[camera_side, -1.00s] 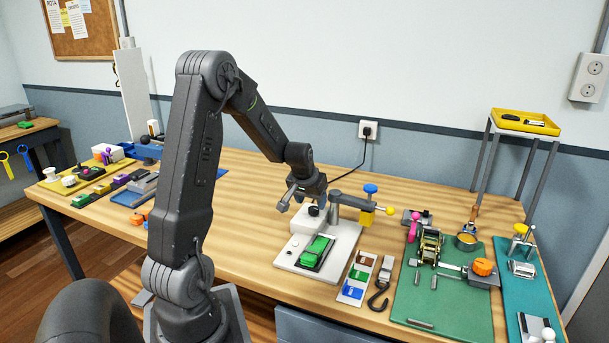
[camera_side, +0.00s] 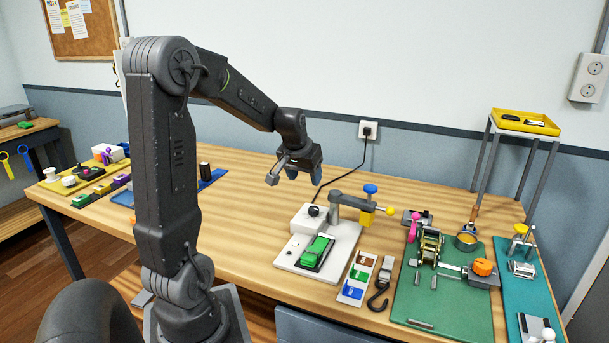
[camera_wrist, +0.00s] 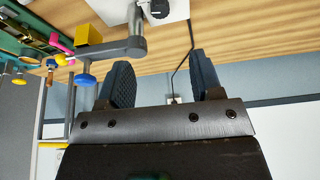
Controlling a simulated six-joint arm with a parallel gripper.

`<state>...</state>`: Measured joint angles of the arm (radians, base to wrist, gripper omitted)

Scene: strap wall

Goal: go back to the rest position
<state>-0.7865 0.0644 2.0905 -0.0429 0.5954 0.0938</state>
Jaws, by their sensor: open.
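My gripper (camera_side: 296,178) hangs in the air above the table, behind and above the white base plate (camera_side: 340,256) with the green block (camera_side: 317,251) on it. In the wrist view its two dark fingers (camera_wrist: 165,85) stand apart with nothing between them. Past them show the power cord, the wall socket and the wall. My gripper touches nothing in the side view. The rest position itself is not marked in either view.
The grey clamp arm (camera_side: 355,203) with its blue knob (camera_side: 370,189) stands just right of and below my gripper. A green mat (camera_side: 440,305) with a ratchet (camera_side: 430,247) lies at right. A yellow tray (camera_side: 526,121) stands on a rack. Bare tabletop (camera_side: 240,215) lies left of the plate.

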